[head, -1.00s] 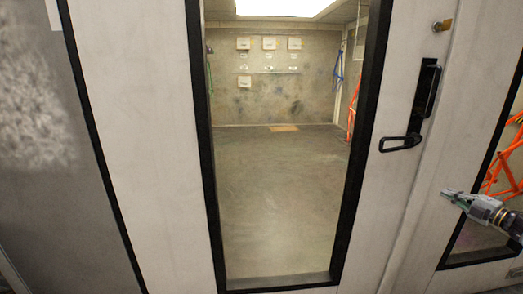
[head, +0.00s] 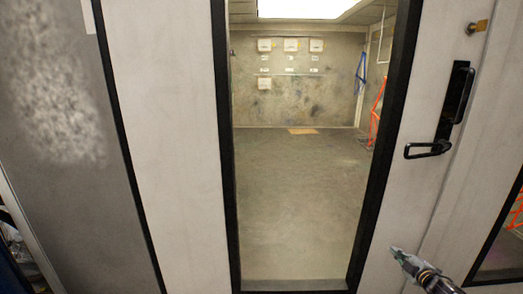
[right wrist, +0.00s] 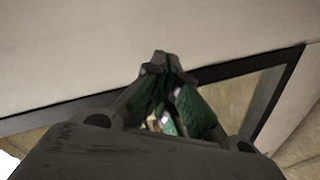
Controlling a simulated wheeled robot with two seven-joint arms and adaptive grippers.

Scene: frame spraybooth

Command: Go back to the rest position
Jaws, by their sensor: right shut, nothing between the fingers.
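My right gripper (head: 400,255) shows at the lower right of the head view, in front of the pale door panel and below the black door handle (head: 428,149). Its fingers are together and hold nothing. In the right wrist view its fingertips (right wrist: 162,62) meet at the middle, with a pale panel and a black window frame beyond them. My left gripper is not in view.
A pale door with a tall black-framed window (head: 232,200) stands before me. Through it show a bare floor, orange frames (head: 377,112) and a blue frame (head: 360,74). A brass lock (head: 478,26) sits above the handle.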

